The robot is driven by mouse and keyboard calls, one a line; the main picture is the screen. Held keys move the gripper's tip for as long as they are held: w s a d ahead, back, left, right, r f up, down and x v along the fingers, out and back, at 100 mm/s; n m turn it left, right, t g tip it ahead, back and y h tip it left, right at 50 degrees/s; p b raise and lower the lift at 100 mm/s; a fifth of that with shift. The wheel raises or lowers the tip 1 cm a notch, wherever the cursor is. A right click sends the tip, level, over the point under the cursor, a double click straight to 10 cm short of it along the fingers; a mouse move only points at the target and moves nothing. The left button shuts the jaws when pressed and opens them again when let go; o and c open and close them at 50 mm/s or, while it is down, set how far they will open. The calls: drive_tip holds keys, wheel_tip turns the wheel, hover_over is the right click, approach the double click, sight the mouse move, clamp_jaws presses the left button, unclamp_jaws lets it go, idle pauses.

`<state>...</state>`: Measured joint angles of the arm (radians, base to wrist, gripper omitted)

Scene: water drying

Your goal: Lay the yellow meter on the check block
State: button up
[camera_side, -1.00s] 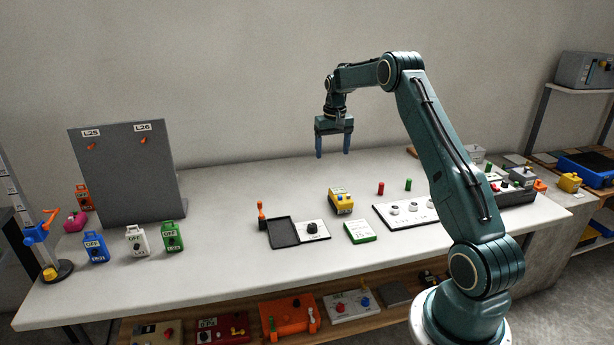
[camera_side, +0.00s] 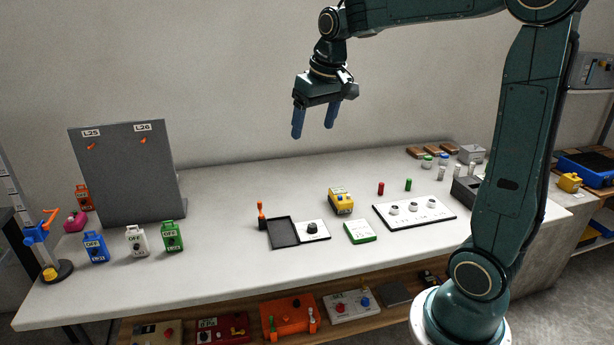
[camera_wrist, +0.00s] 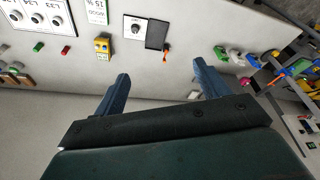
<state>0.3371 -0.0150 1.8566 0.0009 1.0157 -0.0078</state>
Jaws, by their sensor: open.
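The yellow meter (camera_side: 340,202) stands on the white bench near its middle; it also shows in the wrist view (camera_wrist: 102,46). A low green block with a white labelled top (camera_side: 359,232) lies just in front of it, apart from it; this may be the check block, though I cannot read its label. It shows in the wrist view at the top edge (camera_wrist: 97,11). My gripper (camera_side: 314,128) is open and empty, high above the back of the bench. In the wrist view my gripper (camera_wrist: 160,72) has nothing between its blue fingers.
A black tray (camera_side: 282,234) and a white plate with a black knob (camera_side: 318,230) lie left of the green block. A white panel with several dials (camera_side: 436,209) is at right. A grey upright board (camera_side: 125,178) and several OFF tags stand at left. The bench's left middle is clear.

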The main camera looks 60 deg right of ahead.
drive_tip(key=s+a+f+n+t, duration=0.1)
drive_tip(key=s+a+n, duration=0.1)
drive_tip(key=s+a, duration=0.4)
drive_tip(key=s+a+f+n+t+y, duration=0.1)
drive_tip(key=s+a+f, duration=0.1)
drive_tip(key=s+a, duration=0.5)
drive_tip(key=s, duration=0.6)
drive_tip(key=shift+f+n+t, duration=0.25)
drive_tip(key=shift+n+t, duration=0.05)
drive_tip(key=shift+n, duration=0.1)
drive_tip(key=shift+w, duration=0.1)
